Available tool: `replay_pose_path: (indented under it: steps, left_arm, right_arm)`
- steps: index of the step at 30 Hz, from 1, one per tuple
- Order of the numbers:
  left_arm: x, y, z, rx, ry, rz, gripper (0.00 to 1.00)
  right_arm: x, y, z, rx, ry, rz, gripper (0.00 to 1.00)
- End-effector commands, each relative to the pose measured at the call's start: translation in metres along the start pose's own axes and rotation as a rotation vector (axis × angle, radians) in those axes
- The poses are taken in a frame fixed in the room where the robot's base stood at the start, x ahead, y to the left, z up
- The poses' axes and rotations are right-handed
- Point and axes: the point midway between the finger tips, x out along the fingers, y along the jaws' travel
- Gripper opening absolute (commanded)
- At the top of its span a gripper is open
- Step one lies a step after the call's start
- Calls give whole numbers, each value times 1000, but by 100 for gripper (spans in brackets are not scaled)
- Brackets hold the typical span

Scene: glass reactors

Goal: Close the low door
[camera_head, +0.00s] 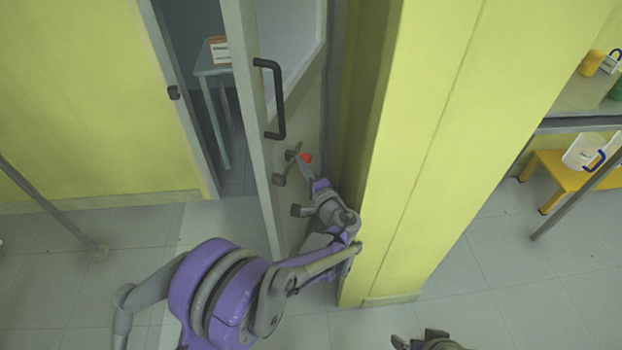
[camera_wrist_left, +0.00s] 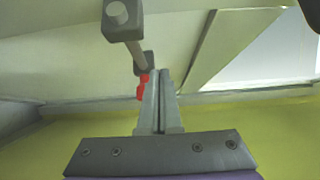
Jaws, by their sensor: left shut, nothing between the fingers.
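The door (camera_head: 256,170) is a pale panel with a glazed upper part. It stands ajar, swung out from the yellow wall, with a gap to the left of its edge. A black bar handle (camera_head: 280,100) is on its right face. A smaller grey handle with a red part (camera_head: 306,158) sits lower on that face; its grey bar (camera_wrist_left: 124,30) and red part (camera_wrist_left: 142,86) show in the left wrist view. My left gripper (camera_head: 301,163) is shut and empty, close beside this lower handle; contact is unclear. The fingers (camera_wrist_left: 160,78) show together in the left wrist view. My right gripper (camera_head: 436,341) is barely in view at the bottom edge.
A yellow pillar (camera_head: 425,130) stands close to the right of my left arm. Through the gap a small table (camera_head: 210,70) carries a box. A yellow stool (camera_head: 560,178) is at the far right. The tiled floor in front is mostly clear.

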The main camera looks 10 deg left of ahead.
Motion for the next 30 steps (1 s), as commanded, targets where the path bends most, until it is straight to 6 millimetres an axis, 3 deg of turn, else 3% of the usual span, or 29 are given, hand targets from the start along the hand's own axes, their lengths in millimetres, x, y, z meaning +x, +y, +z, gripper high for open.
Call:
replay_pose_path:
  steps: [6,23,30]
  left_arm:
    - [20,0,23,0,-2,-1,0]
    - [25,-1,29,0,0,0,0]
    - [35,-1,49,1,11,-1,0]
  right_arm:
    - [7,0,2,0,-1,0,100]
    - [8,0,2,0,-2,0,100]
    - [7,0,1,0,-1,0,100]
